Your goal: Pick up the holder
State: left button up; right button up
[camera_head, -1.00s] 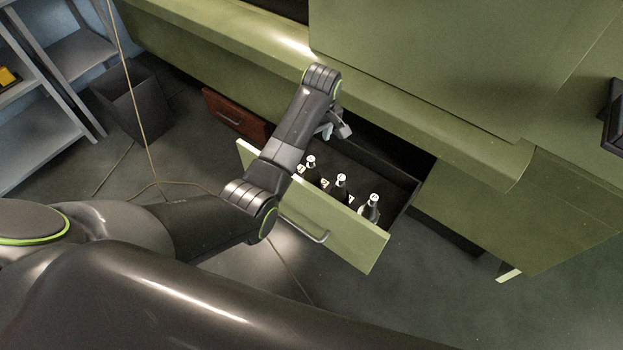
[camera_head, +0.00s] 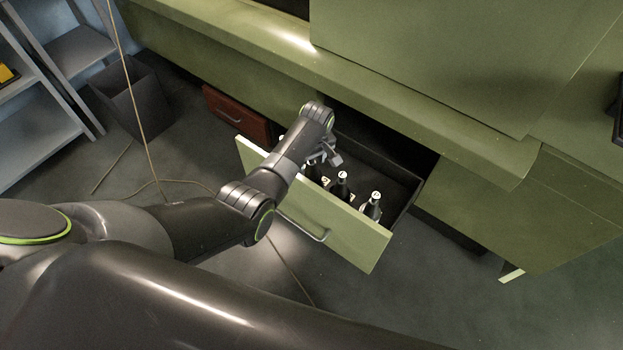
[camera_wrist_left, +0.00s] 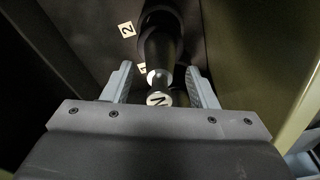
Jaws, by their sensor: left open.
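Several dark, bottle-shaped holders with white round tops stand in the open drawer. Two show clearly in the head view, a middle holder (camera_head: 341,188) and a right-hand holder (camera_head: 372,206); another is partly hidden by my left arm. My left gripper (camera_head: 328,156) is open over the drawer, beside the partly hidden holder. In the left wrist view a dark holder (camera_wrist_left: 161,50) with a marked white top lies in line with the gap between the open fingers (camera_wrist_left: 160,88). I cannot tell whether they touch it. My right gripper is not in view.
The green drawer front (camera_head: 335,232) with its handle stands out from the green cart. Number labels, including a 2 (camera_wrist_left: 126,29), lie on the drawer floor. A red drawer (camera_head: 236,114) and a dark bin (camera_head: 132,100) are to the left. The drawer's right end has free room.

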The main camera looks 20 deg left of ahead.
pick_arm(q)
grip_shut()
dwell(0.3)
dwell(1.1)
jog(key=shift+r, duration=0.15)
